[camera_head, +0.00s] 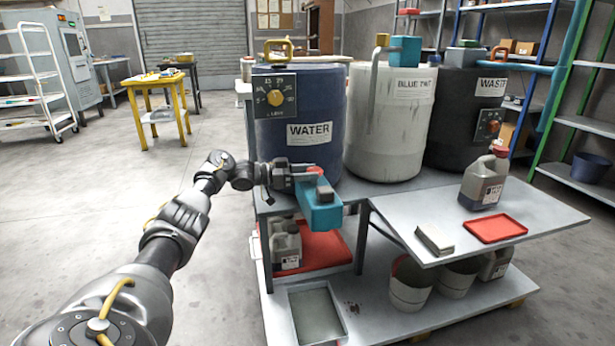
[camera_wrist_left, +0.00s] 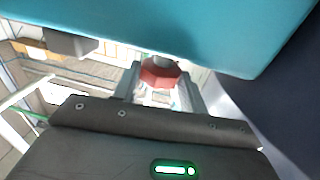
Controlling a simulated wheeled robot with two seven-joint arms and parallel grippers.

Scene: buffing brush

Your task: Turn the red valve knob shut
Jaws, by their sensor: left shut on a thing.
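The red valve knob (camera_head: 315,170) sits on top of the teal valve body (camera_head: 322,208) at the front of the blue WATER drum (camera_head: 330,112). My left gripper (camera_head: 308,173) reaches in from the left, with its fingers at the knob. In the left wrist view the red knob (camera_wrist_left: 160,72) lies between the two fingers, and the gripper is shut on it. The teal body (camera_wrist_left: 170,28) fills the top of that view. My right gripper is not in view.
A white drum (camera_head: 392,140) and a black WASTE drum (camera_head: 462,130) stand right of the WATER drum on the grey bench.

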